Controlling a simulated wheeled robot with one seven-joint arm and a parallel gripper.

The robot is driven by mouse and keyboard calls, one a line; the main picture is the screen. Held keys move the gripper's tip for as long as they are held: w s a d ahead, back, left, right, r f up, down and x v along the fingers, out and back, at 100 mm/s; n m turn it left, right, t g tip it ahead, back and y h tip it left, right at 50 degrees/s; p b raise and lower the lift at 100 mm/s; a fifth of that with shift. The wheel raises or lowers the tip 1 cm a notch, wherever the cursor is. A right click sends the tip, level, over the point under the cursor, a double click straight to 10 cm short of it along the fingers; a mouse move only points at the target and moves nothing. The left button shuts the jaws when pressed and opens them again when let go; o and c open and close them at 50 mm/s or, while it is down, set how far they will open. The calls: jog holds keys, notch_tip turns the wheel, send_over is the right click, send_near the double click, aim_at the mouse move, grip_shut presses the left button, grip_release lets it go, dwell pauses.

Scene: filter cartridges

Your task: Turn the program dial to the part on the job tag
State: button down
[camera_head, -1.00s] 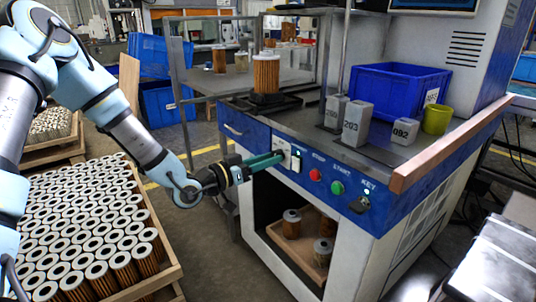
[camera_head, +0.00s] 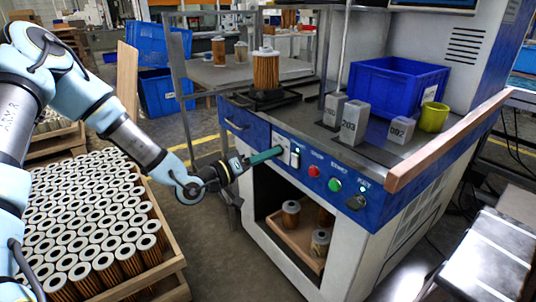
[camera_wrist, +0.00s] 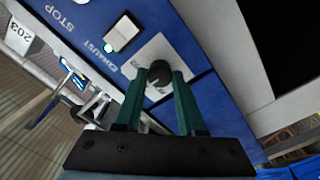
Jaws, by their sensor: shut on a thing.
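The program dial is a dark round knob (camera_wrist: 159,72) on a pale square plate (camera_wrist: 168,52) in the wrist view. My gripper (camera_wrist: 161,80) has its two green fingers on either side of the knob, shut on it. In the head view my gripper (camera_head: 279,152) reaches the left end of the blue panel (camera_head: 310,170), and its fingers hide most of the dial. The marks on the plate are too small to read, so I cannot tell the dial's setting. I cannot make out a job tag.
A white switch (camera_head: 294,158), a red stop button (camera_head: 314,171) and a green start button (camera_head: 335,185) sit right of the dial. Numbered grey blocks (camera_head: 353,122) and a blue bin (camera_head: 390,90) stand on the bench. A crate of filters (camera_head: 165,270) is at lower left.

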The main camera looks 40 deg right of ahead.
dwell(0.3)
jog(key=c, duration=0.5)
grip_release()
jog(key=shift+a, duration=0.1)
jog(key=a, duration=1)
jog(key=shift+w+a, duration=0.35)
jog(key=shift+w+f, duration=0.1)
jog(key=shift+f, duration=0.05)
